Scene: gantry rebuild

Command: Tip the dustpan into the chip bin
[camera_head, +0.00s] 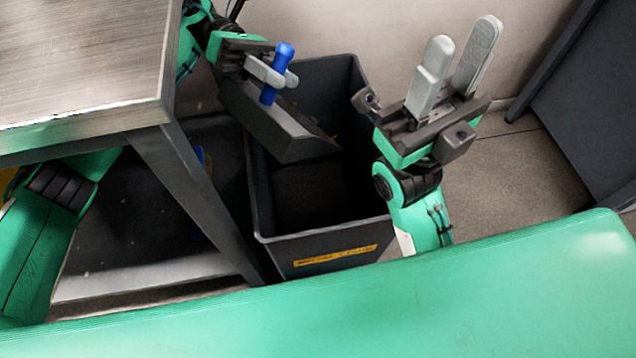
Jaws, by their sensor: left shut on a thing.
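The dustpan (276,122) is dark grey with a blue handle (277,74). My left gripper (271,76) is shut on the blue handle, and the pan hangs tilted over the bin, its lip pointing down to the right. The chip bin (258,205) is a dark, open-topped box with a yellow label on its front wall. A few small light specks show inside it near the back. The dustpan hides part of the bin's left side and opening. My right gripper (452,78) is open and empty at the bin's right side, its fingers pointing up.
A metal-topped table (75,60) stands at the left, its leg close to the bin's left side. A dark panel (590,105) stands at the far right. Bare floor (515,175) lies between the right gripper and that panel. A wall rises behind the bin.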

